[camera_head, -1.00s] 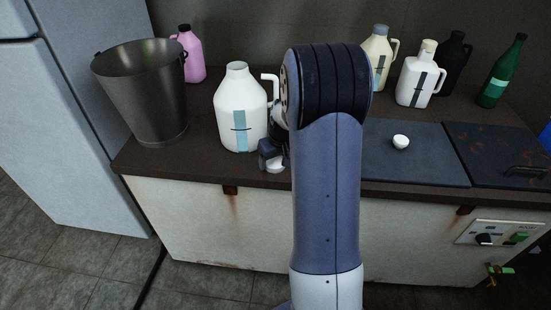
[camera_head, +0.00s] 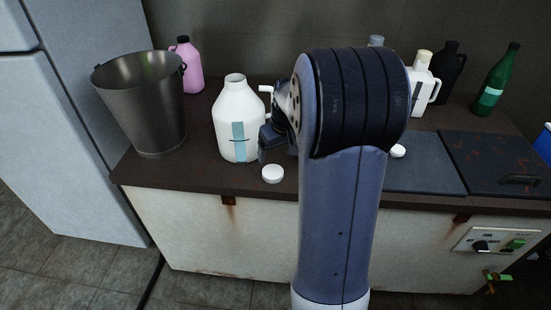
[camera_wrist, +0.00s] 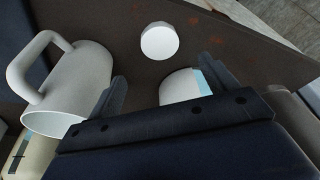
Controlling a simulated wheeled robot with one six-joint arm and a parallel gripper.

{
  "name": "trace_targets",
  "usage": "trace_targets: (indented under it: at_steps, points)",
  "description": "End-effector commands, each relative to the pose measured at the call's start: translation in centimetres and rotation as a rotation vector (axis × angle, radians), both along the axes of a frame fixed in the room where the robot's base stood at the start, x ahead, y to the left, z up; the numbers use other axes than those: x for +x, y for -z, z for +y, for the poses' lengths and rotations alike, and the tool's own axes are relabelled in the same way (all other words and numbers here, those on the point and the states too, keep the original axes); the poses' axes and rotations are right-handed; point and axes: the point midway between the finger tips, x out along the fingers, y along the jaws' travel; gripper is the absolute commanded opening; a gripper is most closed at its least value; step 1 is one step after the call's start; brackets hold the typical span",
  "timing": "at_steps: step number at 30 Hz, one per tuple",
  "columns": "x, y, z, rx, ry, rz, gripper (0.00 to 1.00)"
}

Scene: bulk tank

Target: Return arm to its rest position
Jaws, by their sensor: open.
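My gripper (camera_head: 268,148) is open and appears empty, at the right side of a white jug (camera_head: 240,120) with a pale blue label. My thick upper arm link hides part of the counter behind it. In the wrist view my two fingers (camera_wrist: 161,88) stand apart. A white round cap (camera_head: 273,174) lies on the counter's front part, clear of the gripper; a white cap also shows beyond the fingers in the wrist view (camera_wrist: 159,41). A white handled vessel (camera_wrist: 65,85) is left of the fingers there, and a white piece with a blue label (camera_wrist: 182,87) shows between them.
A metal bucket (camera_head: 145,105) and a pink bottle (camera_head: 188,65) stand at the left. At the right are a white bottle (camera_head: 422,88), a black bottle (camera_head: 449,68) and a green bottle (camera_head: 496,80). Another white cap (camera_head: 397,151) lies on a dark panel (camera_head: 425,172). A fridge (camera_head: 75,120) borders the left.

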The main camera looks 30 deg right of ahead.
Motion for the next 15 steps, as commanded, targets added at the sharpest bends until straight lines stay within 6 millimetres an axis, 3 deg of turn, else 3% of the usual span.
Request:
trace_targets:
  at_steps: [6,15]
  points:
    - [-0.5,-1.8,0.0,-0.001,0.000,-0.001,0.81]
    - [-0.5,-1.9,0.0,0.000,0.000,0.000,0.81]
